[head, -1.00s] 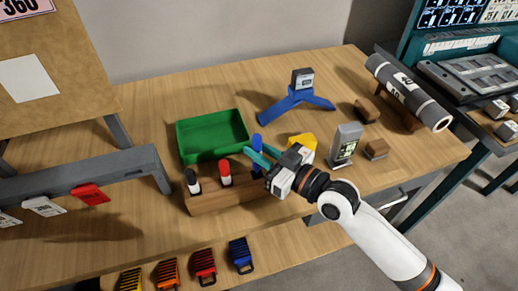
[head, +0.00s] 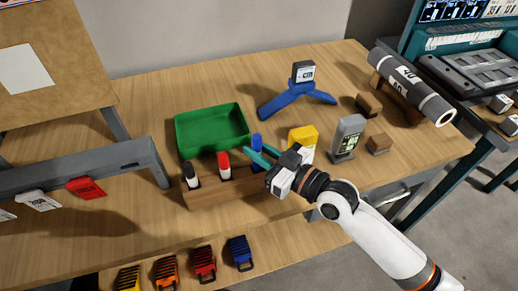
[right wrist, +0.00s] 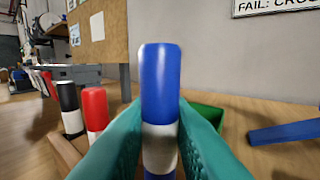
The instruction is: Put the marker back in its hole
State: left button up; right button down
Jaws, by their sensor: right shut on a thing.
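The blue marker (head: 257,141) stands upright between the teal fingers of my right gripper (head: 259,155), at the right part of a wooden block (head: 235,190). In the right wrist view the blue marker (right wrist: 160,85) has a white band, and the fingers close on it from both sides. Its lower end is hidden, so I cannot tell how deep it sits in the block. A black marker (head: 190,171) and a red marker (head: 223,161) stand upright in the same block, to its left. My left gripper is not in view.
A green tray (head: 212,150) lies just behind the block. A yellow object (head: 303,138) and a grey device (head: 347,137) stand to the right of the gripper. A blue stand (head: 297,95) is farther back.

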jog(key=shift+f+b, duration=1.15)
jog(key=shift+f, duration=0.35)
jog(key=c, duration=1.2)
grip_release()
jog(key=shift+c, duration=0.2)
jog(key=b+v, duration=0.1)
jog(key=v, duration=0.9)
jog(key=shift+s+d+f, duration=0.1)
jog(key=shift+s+d, duration=0.05)
jog(key=shift+d, duration=0.1)
jog(key=shift+s+d, duration=0.45)
jog(key=shift+d, duration=0.1)
